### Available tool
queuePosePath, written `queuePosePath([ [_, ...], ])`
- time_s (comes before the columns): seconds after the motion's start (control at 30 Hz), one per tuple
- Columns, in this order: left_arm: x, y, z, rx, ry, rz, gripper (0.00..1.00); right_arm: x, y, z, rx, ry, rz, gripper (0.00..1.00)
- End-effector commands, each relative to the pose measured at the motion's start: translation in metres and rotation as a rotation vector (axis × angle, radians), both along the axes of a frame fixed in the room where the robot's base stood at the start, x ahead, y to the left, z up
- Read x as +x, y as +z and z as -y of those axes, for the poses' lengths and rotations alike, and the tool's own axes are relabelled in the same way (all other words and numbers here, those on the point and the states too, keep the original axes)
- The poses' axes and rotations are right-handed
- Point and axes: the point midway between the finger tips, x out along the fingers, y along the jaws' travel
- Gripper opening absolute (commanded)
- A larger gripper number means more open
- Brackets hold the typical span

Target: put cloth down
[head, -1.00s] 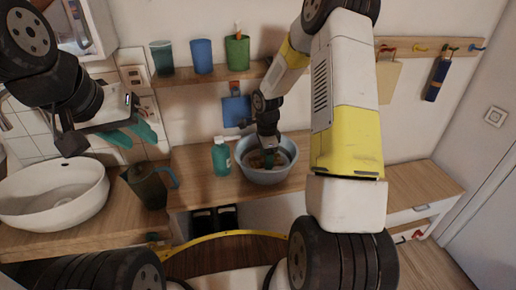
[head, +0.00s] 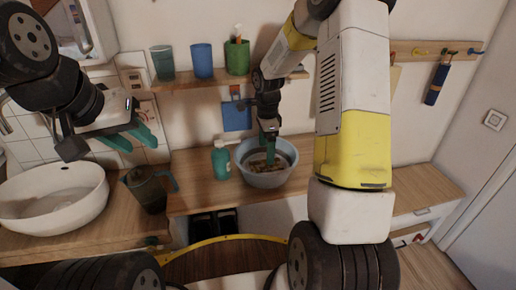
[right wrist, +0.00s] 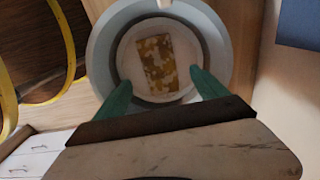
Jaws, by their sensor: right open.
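The cloth (right wrist: 155,62) is a yellow-brown and white patterned piece lying flat on the bottom of the grey-blue basin (head: 266,181). In the head view the cloth (head: 262,166) is partly hidden by my right gripper. My right gripper (head: 269,155) is over the basin, pointing down, with its green fingers apart and nothing between them. In the right wrist view its fingers (right wrist: 160,92) are spread, with the cloth beyond them. My left gripper (head: 132,140) is at the left above the counter, green fingers apart and empty.
A teal bottle (head: 221,161) stands just left of the basin on the wooden counter (head: 195,190). A dark pitcher (head: 148,189) and a white sink (head: 50,200) are further left. Cups (head: 202,62) stand on a shelf above. The counter is clear right of the basin.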

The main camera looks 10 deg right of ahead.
Motion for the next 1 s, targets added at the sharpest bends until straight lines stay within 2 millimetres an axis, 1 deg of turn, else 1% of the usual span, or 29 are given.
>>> queuePosePath([
  [0.03, 0.000, 0.000, 0.000, 0.000, 0.000, 0.000, 0.38, 0.001, 0.011, 0.000, 0.000, -0.002, 0.004, 0.83],
  [0.1, 0.000, 0.000, 0.000, 0.000, 0.000, 0.000, 0.38, 0.000, 0.022, 0.000, 0.000, -0.001, 0.002, 0.83],
  [0.37, 0.000, 0.000, 0.000, 0.000, 0.000, 0.000, 0.38, -0.003, 0.051, 0.000, 0.000, 0.024, 0.010, 0.83],
  [0.47, 0.000, 0.000, 0.000, 0.000, 0.000, 0.000, 0.38, -0.014, 0.076, 0.000, 0.001, 0.115, 0.045, 0.83],
  [0.57, 0.000, 0.000, 0.000, 0.000, 0.000, 0.000, 0.38, -0.035, 0.114, -0.002, -0.003, 0.281, 0.106, 0.83],
  [0.6, 0.000, 0.000, 0.000, 0.000, 0.000, 0.000, 0.38, -0.047, 0.130, -0.002, -0.007, 0.361, 0.135, 0.83],
  [0.67, 0.000, 0.000, 0.000, 0.000, 0.000, 0.000, 0.38, -0.066, 0.152, -0.004, -0.015, 0.486, 0.179, 0.83],
  [0.7, 0.000, 0.000, 0.000, 0.000, 0.000, 0.000, 0.38, -0.080, 0.165, -0.005, -0.024, 0.570, 0.209, 0.83],
  [0.77, 0.000, 0.000, 0.000, 0.000, 0.000, 0.000, 0.38, -0.100, 0.183, -0.006, -0.038, 0.693, 0.253, 0.83],
  [0.83, 0.000, 0.000, 0.000, 0.000, 0.000, 0.000, 0.38, -0.125, 0.200, -0.008, -0.062, 0.838, 0.308, 0.83],
  [0.9, 0.000, 0.000, 0.000, 0.000, 0.000, 0.000, 0.38, -0.150, 0.214, -0.010, -0.091, 0.980, 0.362, 0.83],
  [1.0, 0.000, 0.000, 0.000, 0.000, 0.000, 0.000, 0.38, -0.184, 0.227, -0.013, -0.142, 1.170, 0.439, 0.83],
])
